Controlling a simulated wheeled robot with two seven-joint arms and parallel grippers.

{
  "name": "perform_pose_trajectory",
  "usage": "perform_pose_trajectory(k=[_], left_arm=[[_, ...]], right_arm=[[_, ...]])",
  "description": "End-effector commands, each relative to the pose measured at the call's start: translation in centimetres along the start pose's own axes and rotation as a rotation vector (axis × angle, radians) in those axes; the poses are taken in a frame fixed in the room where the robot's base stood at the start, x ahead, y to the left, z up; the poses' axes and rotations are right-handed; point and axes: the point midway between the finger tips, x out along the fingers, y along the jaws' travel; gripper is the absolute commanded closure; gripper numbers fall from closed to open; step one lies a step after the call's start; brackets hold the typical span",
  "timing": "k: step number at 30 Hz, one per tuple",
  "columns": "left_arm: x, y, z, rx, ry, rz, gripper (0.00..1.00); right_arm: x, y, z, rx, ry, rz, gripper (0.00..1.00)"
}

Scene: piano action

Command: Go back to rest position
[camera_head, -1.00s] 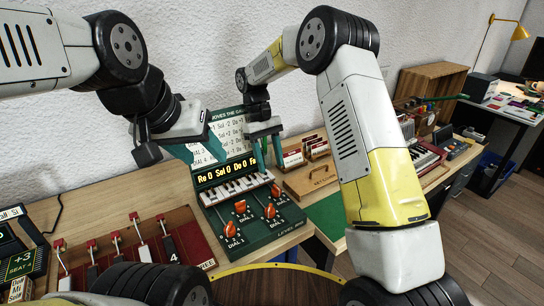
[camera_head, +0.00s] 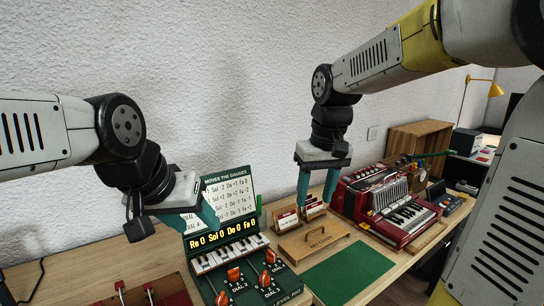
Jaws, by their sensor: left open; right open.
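My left gripper (camera_head: 172,222) hangs open and empty at the left, in front of the upper-left part of the green gauge board (camera_head: 232,195). One of its fingers covers part of the white card on that board. My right gripper (camera_head: 315,198) is open, pointing down, with its teal fingers apart. It appears in front of or above the small card holder (camera_head: 287,222), left of the red accordion (camera_head: 390,208). I see nothing between its fingers. Whether its tips touch the cards I cannot tell.
The green console (camera_head: 247,270) has small piano keys and orange dial knobs. A wooden key cover (camera_head: 314,243) and green mat (camera_head: 349,269) lie right of it. A wooden crate (camera_head: 420,142) stands farther back. The wall is close behind the bench.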

Motion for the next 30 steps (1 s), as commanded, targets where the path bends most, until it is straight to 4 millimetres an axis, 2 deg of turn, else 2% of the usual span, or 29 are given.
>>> perform_pose_trajectory(k=[1, 6, 12, 15, 20, 30], left_arm=[[0.0, 0.0, 0.0, 0.000, 0.000, 0.000, 0.48], [0.0, 0.0, 0.0, 0.000, 0.000, 0.000, 0.48], [0.0, 0.0, 0.0, 0.000, 0.000, 0.000, 0.48], [0.0, 0.0, 0.0, 0.000, 0.000, 0.000, 0.48], [0.0, 0.0, 0.0, 0.000, 0.000, 0.000, 0.48], [0.0, 0.0, 0.0, 0.000, 0.000, 0.000, 0.48]], right_arm=[[-0.9, 0.3, 1.5, 0.026, 0.043, -0.003, 0.51], [-2.6, 0.8, 5.8, 0.106, 0.181, -0.018, 0.51], [-3.1, 0.9, 10.2, 0.188, 0.325, -0.034, 0.51], [-3.0, 0.8, 11.5, 0.215, 0.372, -0.040, 0.51], [-2.9, 0.7, 12.4, 0.234, 0.408, -0.044, 0.51], [-2.9, 0.7, 12.4, 0.235, 0.409, -0.044, 0.51]])
